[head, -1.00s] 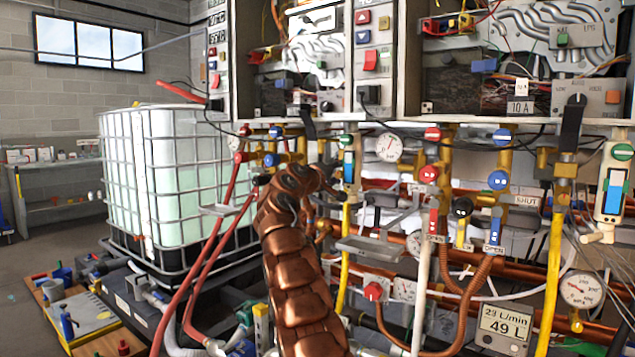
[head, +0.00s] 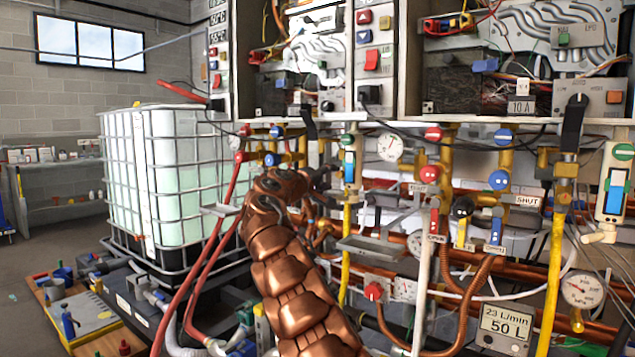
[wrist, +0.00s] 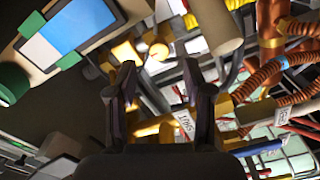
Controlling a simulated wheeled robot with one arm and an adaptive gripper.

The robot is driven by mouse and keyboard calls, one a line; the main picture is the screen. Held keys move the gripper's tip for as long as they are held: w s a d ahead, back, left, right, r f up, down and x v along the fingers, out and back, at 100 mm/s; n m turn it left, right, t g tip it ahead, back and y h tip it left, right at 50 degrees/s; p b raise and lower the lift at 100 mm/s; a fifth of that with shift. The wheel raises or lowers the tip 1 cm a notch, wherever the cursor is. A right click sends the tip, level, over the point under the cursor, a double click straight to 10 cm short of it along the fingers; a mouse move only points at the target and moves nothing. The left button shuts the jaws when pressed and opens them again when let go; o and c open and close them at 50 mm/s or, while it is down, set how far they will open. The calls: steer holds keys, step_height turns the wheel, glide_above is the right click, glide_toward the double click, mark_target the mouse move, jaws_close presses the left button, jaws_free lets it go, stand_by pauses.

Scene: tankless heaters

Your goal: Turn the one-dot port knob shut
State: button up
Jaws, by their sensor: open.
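My gripper (wrist: 163,82) is open, with two dark fingers apart and nothing visibly held. In the head view it is mostly hidden beyond my copper arm, below the left heater. In the wrist view, brass fittings and a yellow part (wrist: 158,52) lie beyond the fingertips, and a white lettered tag (wrist: 183,121) shows between the fingers. I cannot make out a one-dot knob with certainty. A red knob (head: 239,157) and a blue knob (head: 271,159) sit left of my gripper; their dots are too small to count. A blue knob (head: 498,180) at right bears two dots.
A caged white tank (head: 165,185) stands at left. Red hoses (head: 215,235), a yellow pipe (head: 553,260) and a metal shelf (head: 375,248) crowd the space around my arm.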

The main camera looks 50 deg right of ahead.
steer(key=shift+s+a, duration=0.15)
steer(key=shift+a, duration=2.4)
steer(key=s+a+r+m+g+y+p, duration=0.1)
steer(key=s+a+r+y+p, duration=0.1)
steer(key=s+a+p, duration=0.3)
steer(key=s+a+r+m+g+y+p, duration=0.1)
steer(key=s+a+r+y+p, duration=0.25)
steer(key=a+p, duration=0.3)
steer(key=s+a+f+n+y+p, duration=0.2)
steer(key=s+a+f+y+p, duration=0.2)
steer(key=s+a, duration=0.4)
steer(key=s+a+f+n+y+p, duration=0.2)
steer(key=s+a+f+y+p, duration=0.2)
steer(key=a, duration=1.7)
steer(key=s+a+f+n+y+p, duration=0.2)
steer(key=s+a+f+y+p, duration=0.2)
steer(key=s+a+p, duration=0.5)
steer(key=s+a+f, duration=0.1)
steer(key=s+a, duration=0.3)
steer(key=a, duration=0.2)
steer(key=shift+s+a+f+n+g, duration=0.2)
steer(key=shift+f+n+g, duration=0.1)
steer(key=shift+f+g, duration=0.1)
steer(key=shift+y, duration=0.25)
